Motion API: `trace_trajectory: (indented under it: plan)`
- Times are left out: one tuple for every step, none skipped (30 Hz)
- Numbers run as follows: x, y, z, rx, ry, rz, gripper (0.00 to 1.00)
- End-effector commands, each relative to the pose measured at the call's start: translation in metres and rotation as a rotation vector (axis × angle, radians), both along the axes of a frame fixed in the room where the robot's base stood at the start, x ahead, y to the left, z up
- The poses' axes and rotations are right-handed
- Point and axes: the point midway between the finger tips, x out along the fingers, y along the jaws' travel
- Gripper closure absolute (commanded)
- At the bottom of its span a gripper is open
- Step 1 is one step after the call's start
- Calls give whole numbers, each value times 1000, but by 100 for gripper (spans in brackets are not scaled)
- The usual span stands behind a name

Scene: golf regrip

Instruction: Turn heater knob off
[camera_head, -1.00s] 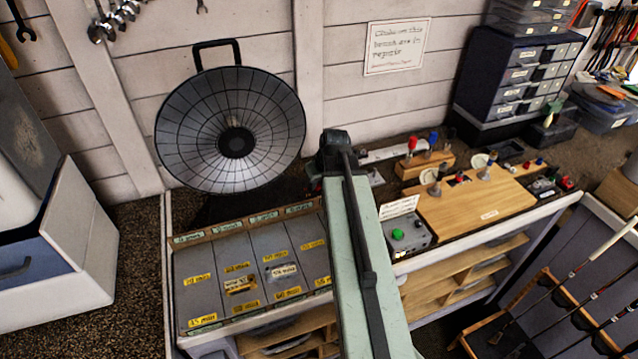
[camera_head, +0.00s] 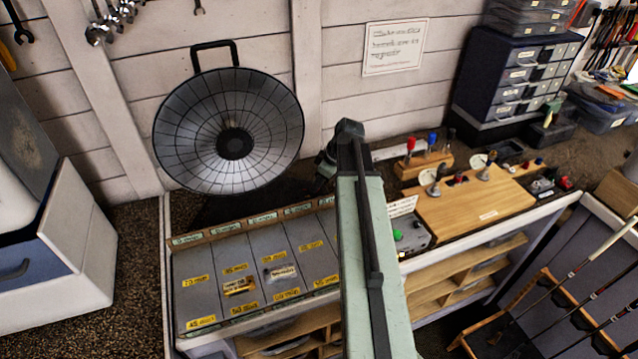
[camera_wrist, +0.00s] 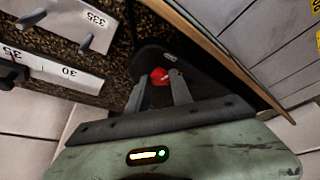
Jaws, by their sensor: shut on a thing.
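The round heater (camera_head: 228,130), a dish with a wire grille and a top handle, stands at the back of the bench against the wall in the head view. Its dark base is partly in shadow. In the wrist view a red knob (camera_wrist: 159,76) sits on a dark base (camera_wrist: 184,62). My gripper (camera_wrist: 160,84) has one finger on each side of the red knob and is shut on it. The knob's pointer or marking cannot be made out. In the head view my arm hides most of the gripper, and the knob does not show.
Grey labelled bins (camera_head: 250,270) fill the bench front left. A control box with a green button (camera_head: 397,235) stands right of my arm, partly hidden by it. A wooden board (camera_head: 475,208) with fittings lies farther right. The wall (camera_head: 350,100) is close behind the heater.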

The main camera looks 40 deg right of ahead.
Motion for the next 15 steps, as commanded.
trace_trajectory:
  plan:
    - [1, -1, 0, 2, 3, 39, 100]
    - [1, -1, 0, 2, 4, 64, 100]
    - [1, -1, 0, 2, 4, 96, 100]
    - [1, -1, 0, 2, 2, 118, 100]
    - [1, -1, 0, 3, 3, 139, 100]
    - [1, -1, 0, 3, 3, 166, 100]
    - [1, -2, 0, 2, 2, 186, 100]
    - [1, -2, 0, 3, 3, 204, 100]
    - [1, -2, 0, 3, 3, 227, 100]
    - [1, -2, 0, 3, 3, 243, 100]
    - [1, -2, 0, 2, 3, 257, 100]
    - [1, -2, 0, 2, 3, 275, 100]
    - [1, -2, 0, 3, 3, 288, 100]
    - [1, -2, 0, 3, 4, 299, 100]
    - [1, -2, 0, 3, 3, 313, 100]
